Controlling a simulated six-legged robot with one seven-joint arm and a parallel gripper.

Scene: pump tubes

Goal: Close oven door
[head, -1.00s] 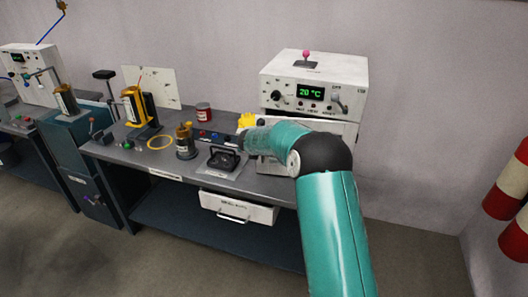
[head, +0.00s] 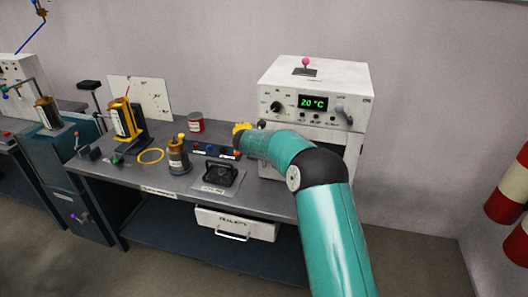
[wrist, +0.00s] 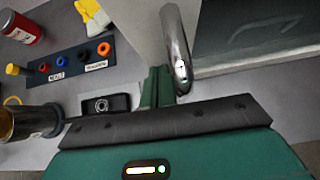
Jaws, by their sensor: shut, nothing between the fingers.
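The white oven (head: 310,86) stands at the right end of the bench, its green display reading 20 °C. My arm covers much of its lower front in the head view, so the door's angle cannot be told there. In the wrist view a pale panel (wrist: 143,20), apparently the oven door, is seen at a steep angle with a chrome handle (wrist: 178,50) beside it. A dark grey recess or window lies to its right. My gripper (wrist: 158,88) is shut and empty, its green fingers just below the handle; contact is unclear. It is hidden in the head view.
A white drawer (head: 236,222) hangs below the bench. A red-and-white post (head: 508,190) stands at far right.

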